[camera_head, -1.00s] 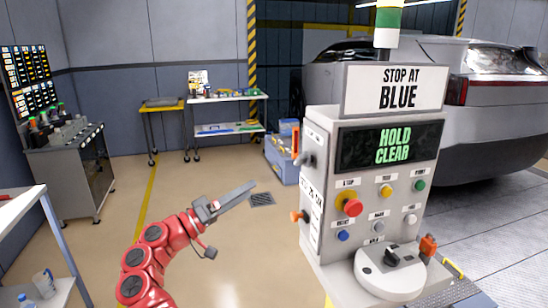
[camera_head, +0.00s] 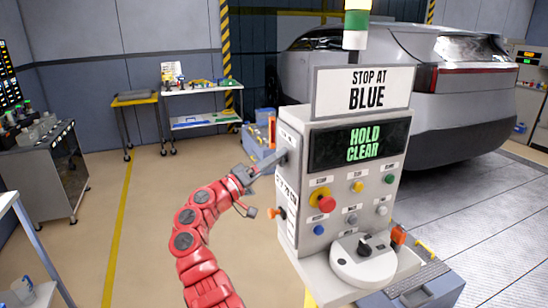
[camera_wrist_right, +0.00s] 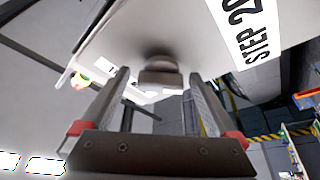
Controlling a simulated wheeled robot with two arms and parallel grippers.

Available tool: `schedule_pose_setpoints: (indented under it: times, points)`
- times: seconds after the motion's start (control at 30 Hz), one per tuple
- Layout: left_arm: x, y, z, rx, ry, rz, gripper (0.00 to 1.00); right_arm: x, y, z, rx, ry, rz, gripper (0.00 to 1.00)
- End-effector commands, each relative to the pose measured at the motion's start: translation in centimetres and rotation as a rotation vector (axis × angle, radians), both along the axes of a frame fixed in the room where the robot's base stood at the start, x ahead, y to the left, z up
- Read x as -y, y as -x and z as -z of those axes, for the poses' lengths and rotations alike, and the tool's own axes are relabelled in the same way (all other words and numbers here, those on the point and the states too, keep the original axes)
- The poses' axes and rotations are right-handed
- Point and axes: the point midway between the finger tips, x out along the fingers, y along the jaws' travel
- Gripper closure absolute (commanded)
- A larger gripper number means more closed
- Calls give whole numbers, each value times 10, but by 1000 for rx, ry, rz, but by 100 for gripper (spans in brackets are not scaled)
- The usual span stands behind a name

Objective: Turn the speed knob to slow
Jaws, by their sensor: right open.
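The control box (camera_head: 297,224) stands right of centre in the head view. Its left side carries a dark knob, largely hidden there by my gripper; the wrist view shows a grey knob (camera_wrist_right: 160,76) on a pale face. My right gripper (camera_head: 277,161) reaches this side from the left. In the wrist view, the open fingers (camera_wrist_right: 160,82) lie left and right of the knob; I cannot tell whether they touch it. The front ledge has a black selector knob (camera_head: 366,247) on a white round base. I cannot read which knob is labelled speed. My left gripper is out of view.
An orange-tipped control (camera_head: 278,212) sticks out lower on the box's left side. The front has a red stop button (camera_head: 326,203) and several coloured buttons. A grey car (camera_head: 440,95) stands behind. A trolley (camera_head: 203,104) is at the back. Floor left of my arm is clear.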

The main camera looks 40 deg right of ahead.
Motion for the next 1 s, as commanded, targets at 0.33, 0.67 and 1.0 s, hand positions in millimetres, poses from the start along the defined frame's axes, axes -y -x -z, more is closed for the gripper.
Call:
schedule_pose_setpoints:
  times: [0.33,0.67,1.0]
  points:
    - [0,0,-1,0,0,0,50,3,-1,0,-1,-1,-2,10]
    - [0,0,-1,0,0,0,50,2,-1,0,-2,0,-2,70]
    - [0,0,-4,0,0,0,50,2,-1,-1,-20,-4,-4,91]
